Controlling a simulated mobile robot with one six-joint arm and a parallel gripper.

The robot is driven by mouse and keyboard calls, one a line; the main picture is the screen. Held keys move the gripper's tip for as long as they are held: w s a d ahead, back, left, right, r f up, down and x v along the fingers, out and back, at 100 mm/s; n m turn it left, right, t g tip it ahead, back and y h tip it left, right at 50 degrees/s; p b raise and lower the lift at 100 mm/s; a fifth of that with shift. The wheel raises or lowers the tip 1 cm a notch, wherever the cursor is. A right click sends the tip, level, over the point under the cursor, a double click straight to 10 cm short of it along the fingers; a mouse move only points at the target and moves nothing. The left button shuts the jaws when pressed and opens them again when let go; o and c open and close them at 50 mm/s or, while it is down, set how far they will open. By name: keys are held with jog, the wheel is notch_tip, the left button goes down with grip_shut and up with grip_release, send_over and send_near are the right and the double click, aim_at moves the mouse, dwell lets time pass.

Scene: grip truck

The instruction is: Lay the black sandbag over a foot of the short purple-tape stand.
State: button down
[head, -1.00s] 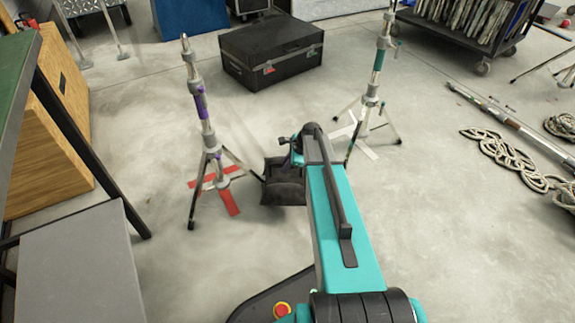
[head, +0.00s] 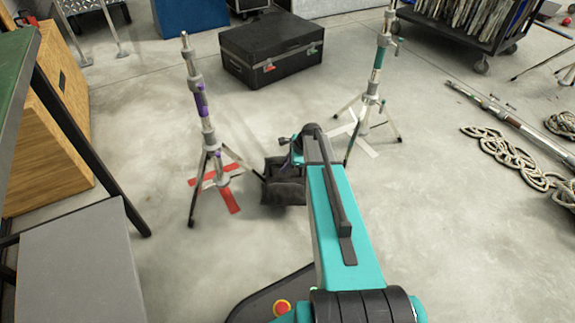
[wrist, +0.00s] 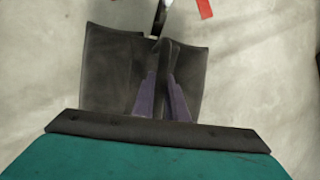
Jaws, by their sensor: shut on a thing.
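The black sandbag (head: 284,192) hangs in my gripper, low over the floor, with a flap on each side. In the wrist view the two fingers of my gripper (wrist: 160,98) are shut on the middle of the sandbag (wrist: 108,75). The short purple-tape stand (head: 202,105) stands upright just left of the bag. Its right leg runs to the bag's left edge in the head view, and a leg end (wrist: 159,18) meets the bag's top middle in the wrist view. I cannot tell whether they touch. In the head view my arm hides the fingers.
Red floor tape (head: 229,199) lies under the stand. A green-taped stand (head: 375,75) stands behind to the right. A black case (head: 270,50) is at the back. A grey box (head: 80,265) and wooden crate (head: 50,130) are at left. Rope (head: 505,155) lies right; floor between is clear.

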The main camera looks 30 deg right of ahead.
jog(key=shift+w+f, duration=0.1)
jog(key=shift+f, duration=0.65)
dwell(0.7)
jog(key=c, duration=1.7)
grip_release()
jog(key=shift+f, duration=0.35)
jog(key=p+v, duration=0.5)
jog(key=v, duration=0.9)
jog(key=shift+r, duration=0.15)
jog(key=shift+a+p, duration=0.1)
jog(key=shift+p, duration=0.2)
